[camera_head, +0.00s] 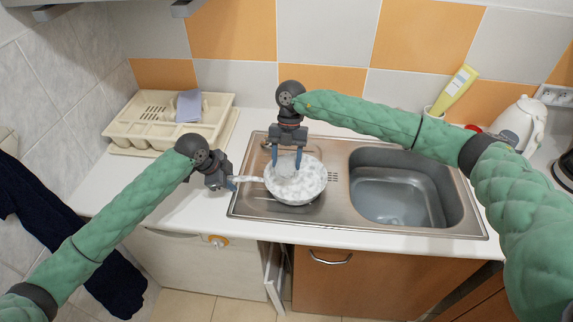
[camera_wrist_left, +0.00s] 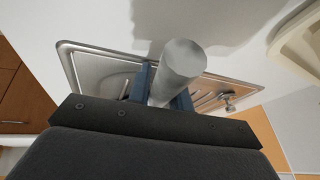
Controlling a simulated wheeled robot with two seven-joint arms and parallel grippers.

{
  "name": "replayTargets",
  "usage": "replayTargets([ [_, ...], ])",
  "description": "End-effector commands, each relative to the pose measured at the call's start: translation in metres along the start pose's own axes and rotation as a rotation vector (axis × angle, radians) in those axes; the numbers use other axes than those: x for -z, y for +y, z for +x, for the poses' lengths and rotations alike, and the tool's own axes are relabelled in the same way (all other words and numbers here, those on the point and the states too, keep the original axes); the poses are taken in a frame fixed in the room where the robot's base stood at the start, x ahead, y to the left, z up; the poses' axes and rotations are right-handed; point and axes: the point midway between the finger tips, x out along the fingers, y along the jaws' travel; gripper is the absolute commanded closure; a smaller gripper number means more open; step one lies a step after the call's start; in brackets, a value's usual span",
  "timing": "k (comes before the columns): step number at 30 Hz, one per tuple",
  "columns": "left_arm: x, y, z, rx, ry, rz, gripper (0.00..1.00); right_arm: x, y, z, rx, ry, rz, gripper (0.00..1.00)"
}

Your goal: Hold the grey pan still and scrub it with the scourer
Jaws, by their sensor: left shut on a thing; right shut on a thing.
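The grey pan (camera_head: 310,194) sits on the drainer side of the steel sink, with white foam-like patches over its inside. My left gripper (camera_head: 235,182) is shut on the pan's handle, which points left. In the left wrist view the handle (camera_wrist_left: 179,68) shows as a grey cylinder between the fingers (camera_wrist_left: 165,92); the pan's bowl is not visible there. My right gripper (camera_head: 286,158) comes down from above and is shut on the pale grey scourer (camera_head: 286,169). The scourer is inside the pan, at its upper left part; its underside is hidden, so contact cannot be told.
The sink basin (camera_head: 398,190) is right of the pan. A cream dish rack (camera_head: 150,125) with a grey-blue item stands at the back left. A yellow bottle (camera_head: 456,90) and white kettle (camera_head: 522,122) stand at the back right.

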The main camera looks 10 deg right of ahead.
Motion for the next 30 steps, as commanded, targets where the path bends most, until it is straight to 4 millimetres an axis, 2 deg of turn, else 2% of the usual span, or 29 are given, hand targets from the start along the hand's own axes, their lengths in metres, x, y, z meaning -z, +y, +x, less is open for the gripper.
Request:
replayTargets([
  [6,0.000,0.000,0.000,0.001,0.000,0.000,1.00,0.006,0.000,-0.016,0.000,0.001,0.000,0.68],
  [14,0.000,0.000,0.000,0.001,0.000,0.000,1.00,0.008,0.000,-0.019,0.000,0.001,0.001,0.68],
  [15,0.000,0.000,0.000,0.001,0.000,0.000,0.76,0.008,0.000,-0.019,0.000,0.001,0.001,0.68],
  [18,0.000,0.000,0.000,0.001,0.000,0.000,0.56,0.007,0.000,-0.019,0.000,0.001,0.001,0.68],
  [30,0.000,0.000,-0.005,0.001,0.000,0.000,0.54,0.007,0.000,-0.019,0.000,0.001,0.001,0.68],
])
